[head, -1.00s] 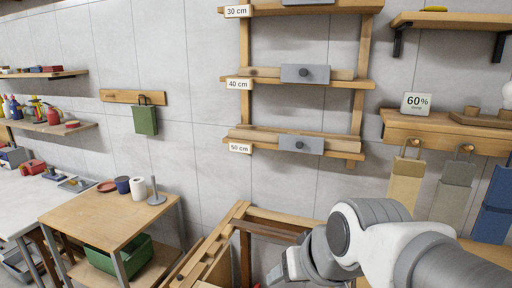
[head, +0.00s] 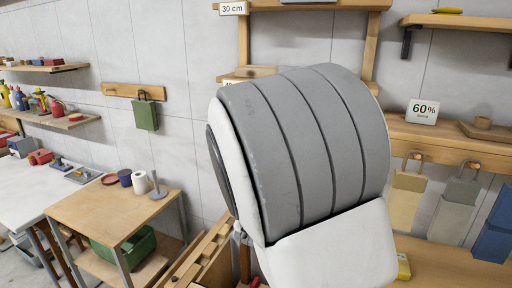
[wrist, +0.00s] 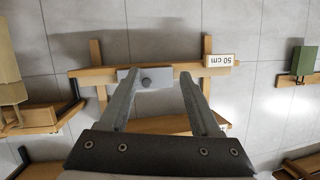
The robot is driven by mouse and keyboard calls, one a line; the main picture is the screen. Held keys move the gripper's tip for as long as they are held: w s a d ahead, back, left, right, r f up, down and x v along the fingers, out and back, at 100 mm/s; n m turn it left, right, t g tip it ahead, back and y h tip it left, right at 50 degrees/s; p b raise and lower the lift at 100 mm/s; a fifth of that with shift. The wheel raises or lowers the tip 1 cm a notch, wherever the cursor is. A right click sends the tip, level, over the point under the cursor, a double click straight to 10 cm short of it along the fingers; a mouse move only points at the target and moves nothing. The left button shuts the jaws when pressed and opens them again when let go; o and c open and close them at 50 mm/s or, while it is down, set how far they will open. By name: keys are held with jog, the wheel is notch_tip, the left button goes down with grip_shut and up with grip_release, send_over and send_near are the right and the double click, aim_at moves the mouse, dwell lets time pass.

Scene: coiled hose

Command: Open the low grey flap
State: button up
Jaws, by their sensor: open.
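The low grey flap (wrist: 158,74) is on the wooden rail beside the 50 cm label (wrist: 220,60), seen upside down in the wrist view. It looks shut, with a round dark knob (wrist: 147,83) on its face. My gripper (wrist: 160,76) is open and empty, pointing at the rack. The knob appears between the two fingers, nearer the left one, and the left finger overlaps part of the flap. I cannot tell how far the fingertips are from the knob. In the head view my arm hides the flap.
A wooden frame (head: 204,256) stands below the rack, close to my arm. A side table (head: 110,213) with a paper roll (head: 140,182) is at left.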

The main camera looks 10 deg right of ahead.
jog(key=w+d+r+t+h+p, duration=0.1)
jog(key=w+d+r+h+p, duration=0.1)
jog(key=w+d, duration=0.3)
jog(key=w+d+r+h+p, duration=0.1)
jog(key=w+d+p, duration=0.1)
jog(key=w+d, duration=0.4)
jog(key=w, duration=0.4)
jog(key=shift+r+t+h, duration=0.4)
grip_shut()
